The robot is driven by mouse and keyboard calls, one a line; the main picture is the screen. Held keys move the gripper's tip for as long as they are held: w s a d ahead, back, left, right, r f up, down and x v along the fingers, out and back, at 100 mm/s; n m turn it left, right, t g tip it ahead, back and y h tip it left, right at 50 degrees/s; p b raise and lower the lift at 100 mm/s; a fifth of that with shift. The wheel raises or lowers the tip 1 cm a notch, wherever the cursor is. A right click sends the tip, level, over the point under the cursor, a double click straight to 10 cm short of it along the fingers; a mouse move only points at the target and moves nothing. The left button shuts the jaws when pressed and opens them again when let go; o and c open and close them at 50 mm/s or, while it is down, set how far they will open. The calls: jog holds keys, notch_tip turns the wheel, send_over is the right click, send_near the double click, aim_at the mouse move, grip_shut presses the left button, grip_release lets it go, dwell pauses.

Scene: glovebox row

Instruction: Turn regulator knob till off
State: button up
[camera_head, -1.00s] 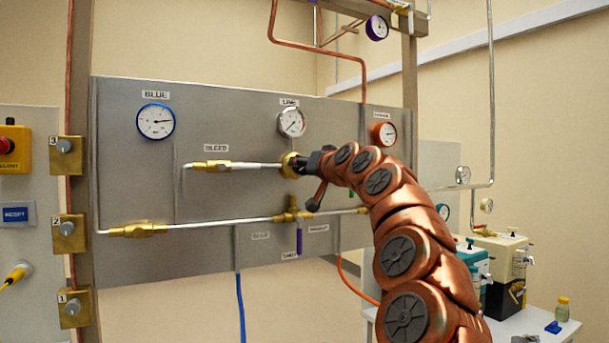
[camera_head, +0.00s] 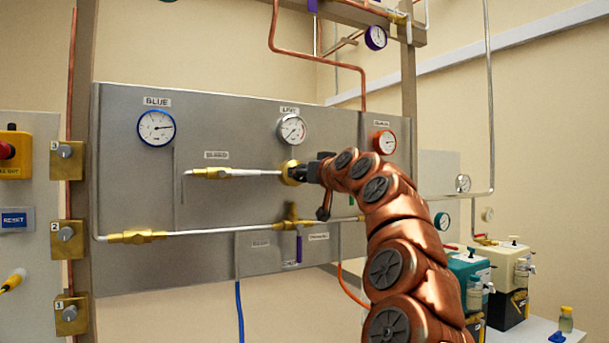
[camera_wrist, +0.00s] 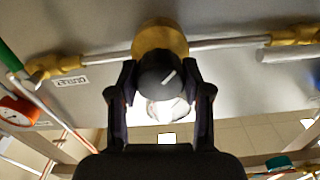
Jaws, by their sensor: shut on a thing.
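The regulator is a round brass body (camera_head: 290,172) on the grey panel, below the gauge labelled LINE (camera_head: 292,129). In the wrist view its brass body (camera_wrist: 160,37) sits behind a black knob (camera_wrist: 158,76) with a pale pointer mark. My gripper (camera_wrist: 160,95) has its two dark fingers on either side of the knob and is shut on it. In the head view my gripper (camera_head: 312,171) reaches the regulator from the right and hides the knob. The LINE gauge has a white face; its reading is too small to tell.
A blue-rimmed gauge (camera_head: 156,128) and an orange-rimmed gauge (camera_head: 384,142) flank the LINE gauge. A brass valve with a purple handle (camera_head: 299,248) hangs below the regulator. Bleed pipework (camera_head: 232,172) runs to its left. Pumps (camera_head: 509,268) stand on a bench at right.

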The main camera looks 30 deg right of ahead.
jog(key=o, duration=1.2)
jog(key=shift+c, duration=0.2)
jog(key=s+a, duration=0.1)
jog(key=s, duration=1.1)
dwell(0.4)
